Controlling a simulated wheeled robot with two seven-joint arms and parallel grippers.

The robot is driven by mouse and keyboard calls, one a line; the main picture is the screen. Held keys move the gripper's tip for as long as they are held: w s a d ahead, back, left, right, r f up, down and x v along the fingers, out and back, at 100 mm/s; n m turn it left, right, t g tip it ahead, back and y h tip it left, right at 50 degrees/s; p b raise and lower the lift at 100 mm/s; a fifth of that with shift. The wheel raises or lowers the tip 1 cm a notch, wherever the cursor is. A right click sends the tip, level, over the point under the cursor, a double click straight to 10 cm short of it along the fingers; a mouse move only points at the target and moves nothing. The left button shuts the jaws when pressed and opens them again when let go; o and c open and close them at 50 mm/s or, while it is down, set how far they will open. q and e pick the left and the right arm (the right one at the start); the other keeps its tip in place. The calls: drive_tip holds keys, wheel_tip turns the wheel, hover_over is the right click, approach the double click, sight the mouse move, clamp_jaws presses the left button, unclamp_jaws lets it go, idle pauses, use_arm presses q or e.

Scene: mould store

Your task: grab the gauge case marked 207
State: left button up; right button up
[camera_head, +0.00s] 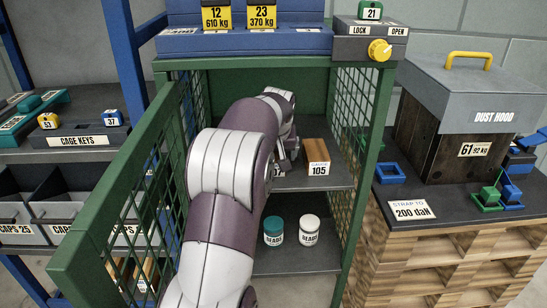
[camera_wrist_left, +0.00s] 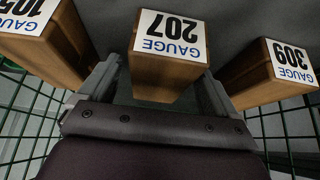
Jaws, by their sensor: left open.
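The gauge case marked 207 (camera_wrist_left: 168,75), a wooden block with a white label, stands in the middle of the left wrist view, its label upside down there. My left gripper (camera_wrist_left: 158,82) is open, with one finger on each side of this case; I cannot tell if either touches it. In the head view my left arm reaches into the green cage and hides most of the gripper and case 207. The case marked 105 (camera_head: 318,153) stands right of the gripper on the upper shelf. My right gripper is not in view.
Case 105 also shows at left in the left wrist view (camera_wrist_left: 52,50), and case 309 (camera_wrist_left: 262,80) at right, both close to the fingers. Mesh walls (camera_head: 359,115) and the open mesh door (camera_head: 118,200) flank my arm. Two jars (camera_head: 309,230) stand on the lower shelf.

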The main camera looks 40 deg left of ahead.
use_arm(q)
drive_tip(key=c, duration=1.2)
drive_tip(key=shift+c, duration=1)
drive_tip(key=shift+r, duration=0.15)
